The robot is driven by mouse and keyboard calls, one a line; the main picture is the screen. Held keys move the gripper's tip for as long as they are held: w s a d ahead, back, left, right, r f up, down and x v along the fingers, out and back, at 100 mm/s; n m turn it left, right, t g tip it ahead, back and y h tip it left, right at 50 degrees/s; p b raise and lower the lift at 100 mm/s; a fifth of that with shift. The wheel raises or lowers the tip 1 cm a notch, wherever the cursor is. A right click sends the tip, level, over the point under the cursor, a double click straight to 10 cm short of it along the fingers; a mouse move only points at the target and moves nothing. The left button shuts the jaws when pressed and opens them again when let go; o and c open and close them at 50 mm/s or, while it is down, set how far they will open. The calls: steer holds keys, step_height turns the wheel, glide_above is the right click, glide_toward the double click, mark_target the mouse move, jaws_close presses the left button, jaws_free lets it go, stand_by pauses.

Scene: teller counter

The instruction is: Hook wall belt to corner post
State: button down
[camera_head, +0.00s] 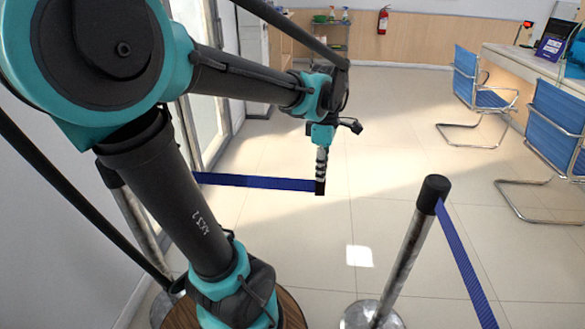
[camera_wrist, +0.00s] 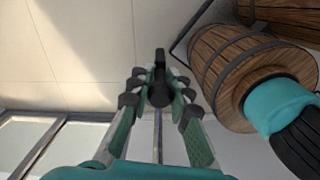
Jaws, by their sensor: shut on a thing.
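The blue wall belt (camera_head: 255,182) is stretched out to my gripper from the left; its far end is hidden behind my arm. My gripper (camera_head: 321,172) points down and is shut on the belt's dark end clip (camera_head: 320,188), well above the floor. In the wrist view my gripper (camera_wrist: 160,95) has its fingers on both sides of the dark clip (camera_wrist: 159,88), and the belt (camera_wrist: 158,140) shows edge-on as a thin line. A metal post with a black top (camera_head: 434,190), likely the corner post, stands upright right of and apart from the clip.
Another blue belt (camera_head: 462,250) runs from that post toward the lower right. A second post (camera_head: 140,225) stands at left, partly behind my arm. Glass doors are at left. Blue chairs (camera_head: 482,82) and a counter stand at right. The middle floor (camera_head: 380,160) is clear.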

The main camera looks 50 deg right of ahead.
steer(key=s+d, duration=1.3)
steer(key=s, duration=0.5)
steer(key=shift+d, duration=0.15)
steer(key=shift+s, duration=0.1)
steer(key=c, duration=1.6)
jaws_free()
steer(key=shift+r, duration=0.1)
step_height(320, 180, up, 12)
steer(key=shift+f, duration=0.1)
